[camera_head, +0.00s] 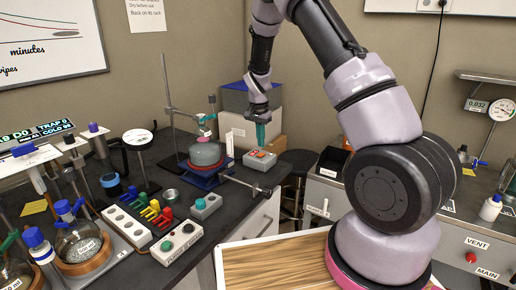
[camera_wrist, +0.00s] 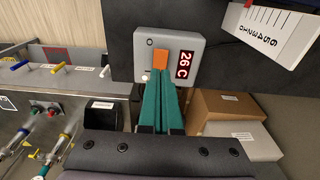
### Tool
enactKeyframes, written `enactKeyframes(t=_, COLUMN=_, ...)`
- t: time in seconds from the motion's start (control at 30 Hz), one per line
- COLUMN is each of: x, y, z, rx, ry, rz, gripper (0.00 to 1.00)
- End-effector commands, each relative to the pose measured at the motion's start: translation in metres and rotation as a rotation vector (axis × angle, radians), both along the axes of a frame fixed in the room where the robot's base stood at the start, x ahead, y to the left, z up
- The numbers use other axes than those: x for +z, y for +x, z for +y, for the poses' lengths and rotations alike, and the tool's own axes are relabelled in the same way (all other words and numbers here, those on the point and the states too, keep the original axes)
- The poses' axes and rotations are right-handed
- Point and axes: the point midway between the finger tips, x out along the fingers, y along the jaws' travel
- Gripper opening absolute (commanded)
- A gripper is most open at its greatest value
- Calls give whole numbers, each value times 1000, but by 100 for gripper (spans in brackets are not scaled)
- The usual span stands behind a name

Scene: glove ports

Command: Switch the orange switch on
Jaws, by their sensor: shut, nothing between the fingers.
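The orange switch (camera_wrist: 161,57) is a small rocker on a light grey box (camera_wrist: 193,32) with a red display reading 26 C. A round mark is beside the rocker on the box face. In the head view the box (camera_head: 259,164) stands near the back right edge of the dark bench. My gripper (camera_wrist: 160,78) has teal fingers that are shut and empty. Their tips are right by the lower edge of the orange switch in the wrist view; I cannot tell if they touch. In the head view my gripper (camera_head: 262,144) points down just above the box.
A flask on a blue stand (camera_head: 202,172) with a clamp rod is left of the box. Cardboard boxes (camera_wrist: 224,103) lie lower beyond the bench edge. A teal-button box (camera_head: 207,208), a two-button box (camera_head: 178,245) and a strip with coloured plugs stand nearer the front.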

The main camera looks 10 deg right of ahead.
Motion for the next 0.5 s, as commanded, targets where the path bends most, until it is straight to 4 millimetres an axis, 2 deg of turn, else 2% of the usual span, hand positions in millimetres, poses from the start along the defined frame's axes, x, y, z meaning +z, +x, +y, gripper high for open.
enactKeyframes(t=0.1, x=30, y=3, z=-5, rx=0, ry=1, rz=-4, gripper=0)
enactKeyframes(t=0.3, x=74, y=7, z=-9, rx=0, ry=1, rz=-4, gripper=0)
enactKeyframes(t=0.5, x=100, y=9, z=-11, rx=0, ry=1, rz=-1, gripper=0)
